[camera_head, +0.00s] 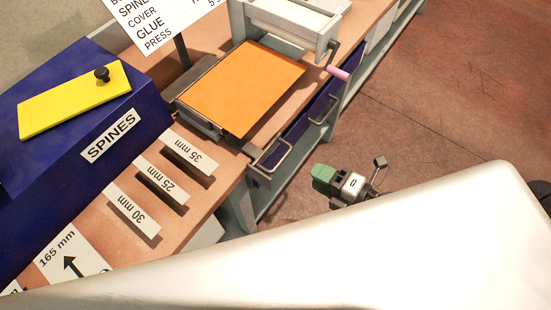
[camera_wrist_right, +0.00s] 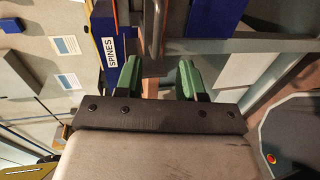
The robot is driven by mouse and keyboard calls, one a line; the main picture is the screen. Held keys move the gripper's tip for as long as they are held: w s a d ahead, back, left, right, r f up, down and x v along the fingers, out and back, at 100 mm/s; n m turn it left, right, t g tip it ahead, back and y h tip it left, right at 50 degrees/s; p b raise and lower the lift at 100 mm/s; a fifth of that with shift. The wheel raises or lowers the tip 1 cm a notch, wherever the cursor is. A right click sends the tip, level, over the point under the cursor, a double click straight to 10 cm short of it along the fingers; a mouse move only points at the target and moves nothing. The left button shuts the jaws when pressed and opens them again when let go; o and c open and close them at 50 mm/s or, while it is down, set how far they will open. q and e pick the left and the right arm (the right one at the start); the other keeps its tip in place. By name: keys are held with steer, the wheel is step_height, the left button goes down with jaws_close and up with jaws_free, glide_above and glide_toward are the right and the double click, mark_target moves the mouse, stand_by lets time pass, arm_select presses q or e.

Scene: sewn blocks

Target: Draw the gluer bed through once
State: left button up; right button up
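The gluer (camera_head: 290,22) stands on the bench, a pale frame with a pink-gripped crank (camera_head: 338,73) at its right side. An orange sheet (camera_head: 243,87) lies flat on the gluer bed (camera_head: 196,118) in front of it. A metal loop handle (camera_head: 273,153) is at the bench's front edge, near the bed's near corner. My right gripper (camera_head: 322,178) is right of this handle, apart from it in the head view. In the right wrist view its green fingers (camera_wrist_right: 159,78) are spread. A metal bar (camera_wrist_right: 153,35) shows in line with their gap; whether it is between them is unclear.
A blue SPINES box (camera_head: 75,125) with a yellow, knobbed plate (camera_head: 75,98) stands at left. Several marked spine slots (camera_head: 160,180) lie before it. Blue drawers (camera_head: 308,125) with handles line the bench front. Open floor (camera_head: 440,120) is at right.

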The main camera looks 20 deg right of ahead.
mark_target(283, 157)
steer(key=p+x, duration=0.1)
steer(key=x, duration=0.3)
steer(key=p+x, duration=0.1)
steer(key=x, duration=0.4)
steer(key=shift+w+a+r+p, duration=0.2)
steer(key=shift+w+p, duration=0.1)
steer(key=shift+p, duration=0.1)
steer(key=shift+w+a+f, duration=0.25)
steer(key=shift+w+a, duration=0.1)
steer(key=shift+w, duration=0.05)
jaws_close()
